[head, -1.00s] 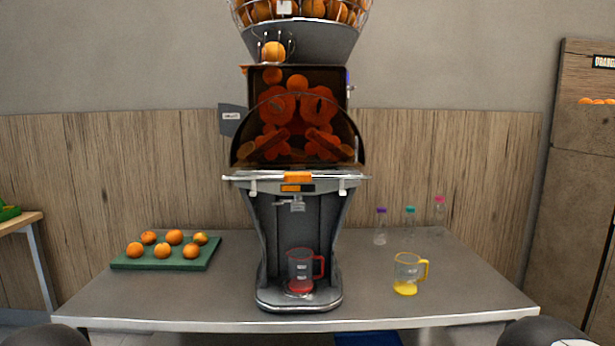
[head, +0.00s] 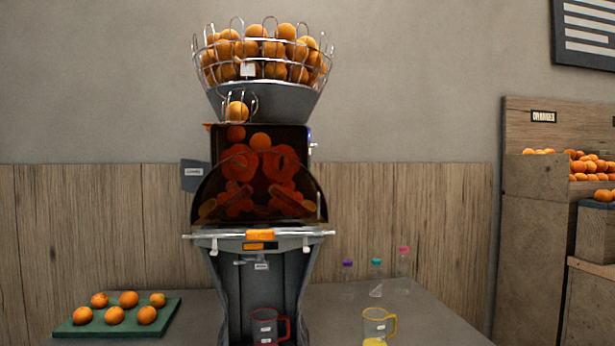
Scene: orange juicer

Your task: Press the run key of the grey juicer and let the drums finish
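The grey juicer (head: 258,265) stands upright on the grey table, with a dark see-through front cover (head: 258,185) over orange drums (head: 262,165). A wire basket (head: 265,60) full of oranges sits on top. An orange part (head: 260,235) is at the middle of the front bar. A small blue light (head: 309,134) shows at the right side of the housing. A red-handled jug (head: 266,326) stands under the spout, its base cut off by the frame. I cannot tell which part is the run key. Neither of my grippers is in view.
A green board (head: 118,318) with several oranges lies at the table's left. A yellow-handled jug (head: 376,325) with yellow liquid stands right of the juicer, and capped bottles (head: 376,280) stand behind it. Wooden crates of oranges (head: 570,175) stand at the far right.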

